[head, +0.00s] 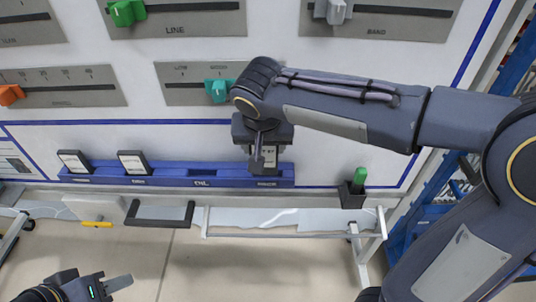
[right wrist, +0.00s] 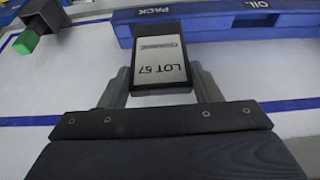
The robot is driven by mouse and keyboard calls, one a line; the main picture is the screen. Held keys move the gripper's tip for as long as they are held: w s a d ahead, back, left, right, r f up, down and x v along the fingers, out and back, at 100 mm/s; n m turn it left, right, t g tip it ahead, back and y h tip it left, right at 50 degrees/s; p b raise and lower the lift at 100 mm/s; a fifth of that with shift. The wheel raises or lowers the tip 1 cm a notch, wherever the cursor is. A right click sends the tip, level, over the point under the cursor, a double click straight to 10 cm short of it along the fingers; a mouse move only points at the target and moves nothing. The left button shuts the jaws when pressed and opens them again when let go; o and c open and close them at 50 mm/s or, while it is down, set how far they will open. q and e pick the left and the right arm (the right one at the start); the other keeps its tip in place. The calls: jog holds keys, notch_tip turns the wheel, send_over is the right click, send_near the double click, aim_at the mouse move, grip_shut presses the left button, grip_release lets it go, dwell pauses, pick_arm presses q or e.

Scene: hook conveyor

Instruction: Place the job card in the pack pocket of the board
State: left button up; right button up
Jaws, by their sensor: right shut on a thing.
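The job card (right wrist: 160,62), white with a dark frame and marked LOT 57, is between the fingers of my right gripper (right wrist: 161,88). In the head view my right gripper (head: 262,150) is at the right end of the blue pocket rail (head: 222,180), with the card (head: 270,157) just above the PACK label. In the right wrist view the card overlaps the rail edge at PACK; I cannot tell whether it is inside the pocket. My left gripper (head: 95,287) is low at the left, away from the board; its finger opening is unclear.
Two other cards (head: 75,161) (head: 132,163) stand in the rail's left pockets; the OIL pocket looks empty. A dark holder (head: 352,196) with a green piece (head: 360,178) is right of the rail. Sliders (head: 217,90) are above.

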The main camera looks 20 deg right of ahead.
aim_at(267, 157)
jog(key=shift+d+x, duration=0.15)
jog(key=shift+x, duration=1.45)
jog(key=shift+d+x, duration=0.2)
jog(key=shift+x, duration=1.35)
jog(key=shift+s+f, duration=0.1)
jog(key=shift+s, duration=0.1)
jog(key=shift+f, duration=0.15)
jog(key=o, duration=1)
